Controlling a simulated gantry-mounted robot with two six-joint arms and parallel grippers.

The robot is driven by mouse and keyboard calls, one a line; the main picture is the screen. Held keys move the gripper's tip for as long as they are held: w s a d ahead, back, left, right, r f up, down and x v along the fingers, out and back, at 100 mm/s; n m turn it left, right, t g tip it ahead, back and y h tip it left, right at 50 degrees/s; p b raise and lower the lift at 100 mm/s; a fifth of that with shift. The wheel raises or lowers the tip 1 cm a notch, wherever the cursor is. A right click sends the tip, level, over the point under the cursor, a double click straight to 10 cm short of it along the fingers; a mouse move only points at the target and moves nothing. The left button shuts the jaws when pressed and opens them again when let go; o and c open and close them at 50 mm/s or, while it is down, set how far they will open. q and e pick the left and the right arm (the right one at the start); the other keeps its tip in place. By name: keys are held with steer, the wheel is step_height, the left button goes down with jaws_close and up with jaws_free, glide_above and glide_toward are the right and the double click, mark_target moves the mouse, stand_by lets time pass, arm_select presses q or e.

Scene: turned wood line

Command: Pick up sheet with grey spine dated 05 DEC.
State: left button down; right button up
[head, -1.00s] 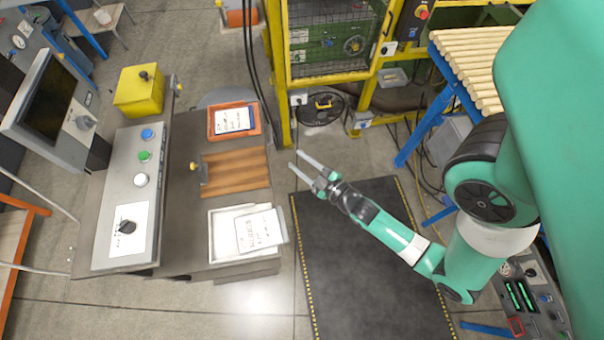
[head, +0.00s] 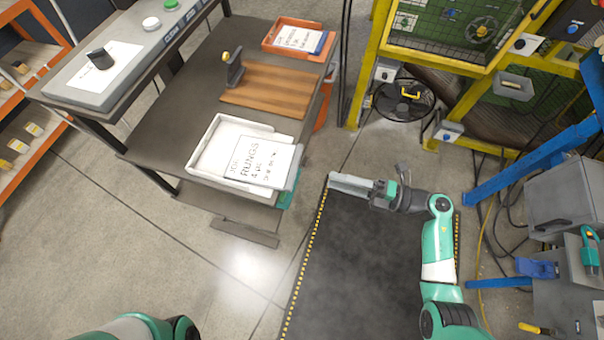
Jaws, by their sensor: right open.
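A white sheet (head: 262,160) printed "RUNGS" lies in the white tray (head: 208,150) at the near end of the dark bench. A grey strip runs along its right edge, over the tray's side. The smaller print is too small to read, so I cannot make out a date. A second sheet (head: 300,38) with a blue strip lies in the orange tray (head: 270,42) at the far end. My right gripper (head: 334,182) is open and empty, over the dark floor mat, right of the white tray and apart from it. My left gripper is out of view.
A striped wooden board (head: 265,88) with a dark yellow-knobbed fixture (head: 233,68) lies between the trays. The grey control panel (head: 135,45) is along the bench's left. A yellow machine frame (head: 363,70) stands at the back. The black mat (head: 365,270) is clear.

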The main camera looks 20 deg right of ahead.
steer(key=shift+a+r, duration=0.1)
steer(key=b+x, duration=0.2)
steer(key=x, duration=0.7)
steer(key=shift+w+a, duration=0.25)
steer(key=shift+a, duration=0.05)
steer(key=shift+c, duration=0.2)
jaws_close()
steer(key=s+d+r+p, duration=0.7)
steer(key=s+d+p, duration=0.1)
steer(key=d+p, duration=0.2)
steer(key=shift+s+d+r, duration=0.25)
steer(key=shift+s+d, duration=0.15)
steer(key=shift+d, duration=0.1)
